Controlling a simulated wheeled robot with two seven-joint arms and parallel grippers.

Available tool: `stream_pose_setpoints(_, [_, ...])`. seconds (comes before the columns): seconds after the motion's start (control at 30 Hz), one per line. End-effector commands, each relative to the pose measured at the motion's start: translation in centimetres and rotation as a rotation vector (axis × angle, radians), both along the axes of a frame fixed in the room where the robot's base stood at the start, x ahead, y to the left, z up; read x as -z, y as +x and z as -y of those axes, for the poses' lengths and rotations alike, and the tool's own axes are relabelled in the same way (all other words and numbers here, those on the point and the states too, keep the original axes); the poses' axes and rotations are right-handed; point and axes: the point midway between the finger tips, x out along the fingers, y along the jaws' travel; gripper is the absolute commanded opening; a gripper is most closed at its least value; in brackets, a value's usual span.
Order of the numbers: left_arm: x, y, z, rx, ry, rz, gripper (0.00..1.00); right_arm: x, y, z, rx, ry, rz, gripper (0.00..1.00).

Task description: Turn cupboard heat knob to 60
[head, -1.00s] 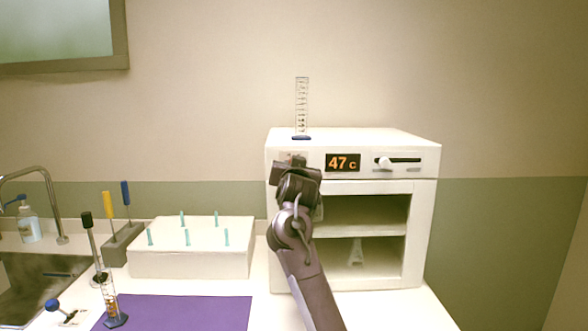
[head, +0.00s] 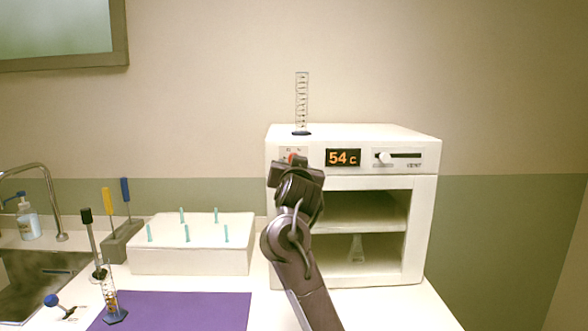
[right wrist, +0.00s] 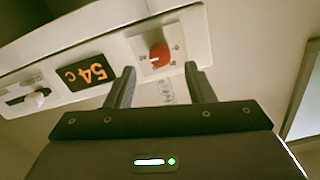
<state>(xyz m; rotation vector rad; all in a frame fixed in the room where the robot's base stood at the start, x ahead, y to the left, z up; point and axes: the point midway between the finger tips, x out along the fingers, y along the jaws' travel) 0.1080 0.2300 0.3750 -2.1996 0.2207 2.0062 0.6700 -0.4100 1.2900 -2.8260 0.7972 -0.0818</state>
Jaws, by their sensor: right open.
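The white cupboard (head: 428,215) stands on the counter with its front open, showing two shelves. Its orange display (head: 343,158) reads 54 c; it also shows upside down in the right wrist view (right wrist: 87,75). The red heat knob (right wrist: 160,54) sits on a white plate at the end of the panel; in the head view my gripper mostly hides it. My right gripper (right wrist: 158,78) is open, its two fingers on either side of the knob. I cannot tell whether they touch it. My left gripper is not in view.
A slider (head: 385,157) is right of the display. A graduated cylinder (head: 301,103) stands on the cupboard and a flask (head: 356,250) inside. Left are a white box with teal pegs (head: 192,262), a purple mat (head: 180,311), a tool holder (head: 122,243) and a sink (head: 38,280).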

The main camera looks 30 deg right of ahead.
Motion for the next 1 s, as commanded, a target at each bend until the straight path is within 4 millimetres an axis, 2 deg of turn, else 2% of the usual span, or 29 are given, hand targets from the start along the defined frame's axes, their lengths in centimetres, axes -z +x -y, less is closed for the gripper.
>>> stream_pose_setpoints(0.1, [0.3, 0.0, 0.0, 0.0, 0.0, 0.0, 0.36, 0.1, -1.5, -0.9, 0.0, -0.001, 0.0, 0.49])
stream_pose_setpoints(0.23, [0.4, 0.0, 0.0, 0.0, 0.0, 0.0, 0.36, 0.1, -2.3, -1.4, 0.0, 0.0, -0.001, 0.49])
stream_pose_setpoints(0.8, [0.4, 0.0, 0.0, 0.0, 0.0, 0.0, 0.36, 0.3, -2.5, -1.6, -0.003, 0.0, -0.006, 0.49])
stream_pose_setpoints(0.87, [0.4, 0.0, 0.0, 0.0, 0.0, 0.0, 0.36, 1.1, -2.4, -1.9, -0.014, -0.001, -0.022, 0.49])
stream_pose_setpoints(0.9, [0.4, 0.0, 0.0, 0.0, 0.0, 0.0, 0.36, 2.2, -2.3, -2.4, -0.03, -0.004, -0.043, 0.49])
stream_pose_setpoints(0.97, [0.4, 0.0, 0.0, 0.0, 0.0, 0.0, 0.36, 4.6, -2.2, -3.4, -0.066, -0.008, -0.089, 0.49])
stream_pose_setpoints(1.0, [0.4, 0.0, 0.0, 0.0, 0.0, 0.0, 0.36, 6.7, -2.3, -4.3, -0.097, -0.012, -0.134, 0.49])
